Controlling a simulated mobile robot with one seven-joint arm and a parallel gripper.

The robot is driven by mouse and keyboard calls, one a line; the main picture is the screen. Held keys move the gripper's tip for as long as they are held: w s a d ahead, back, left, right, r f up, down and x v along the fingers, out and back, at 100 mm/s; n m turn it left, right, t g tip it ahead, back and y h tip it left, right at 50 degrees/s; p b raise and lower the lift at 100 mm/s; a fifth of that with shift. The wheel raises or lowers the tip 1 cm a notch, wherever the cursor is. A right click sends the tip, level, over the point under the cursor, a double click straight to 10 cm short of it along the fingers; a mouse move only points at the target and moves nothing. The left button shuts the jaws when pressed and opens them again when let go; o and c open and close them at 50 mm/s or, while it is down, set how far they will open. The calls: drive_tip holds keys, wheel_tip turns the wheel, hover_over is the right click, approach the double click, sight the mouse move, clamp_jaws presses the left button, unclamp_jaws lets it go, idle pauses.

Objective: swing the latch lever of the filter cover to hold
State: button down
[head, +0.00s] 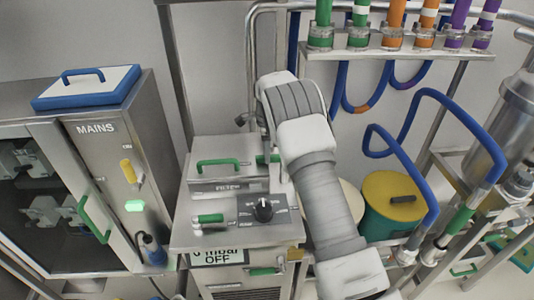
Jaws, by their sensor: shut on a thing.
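The filter cover (228,177) is a grey metal lid with a green handle (218,163) and a dark label on its front edge. It lies flat on top of a metal cabinet, left of my arm. A short green grip (267,158) shows at the cover's right side, partly behind my arm; it looks like the latch lever, but its full shape and position are hidden. My grey and white arm rises from the bottom right and bends over at the top. My gripper is hidden behind the arm, so its contact with the lever cannot be seen.
A panel with a black knob (263,210) and a green grip (208,218) sits before the cover. A MAINS cabinet (112,160) stands left. A green drum with a yellow lid (392,195) and blue hoses (440,100) crowd the right. Coloured pipe fittings line the rack above.

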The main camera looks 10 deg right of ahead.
drive_tip(key=shift+w, duration=0.1)
drive_tip(key=c, duration=0.7)
unclamp_jaws()
drive_tip(key=shift+r, duration=0.1)
wheel_tip(320, 180, up, 17)
drive_tip(key=shift+r, duration=0.15)
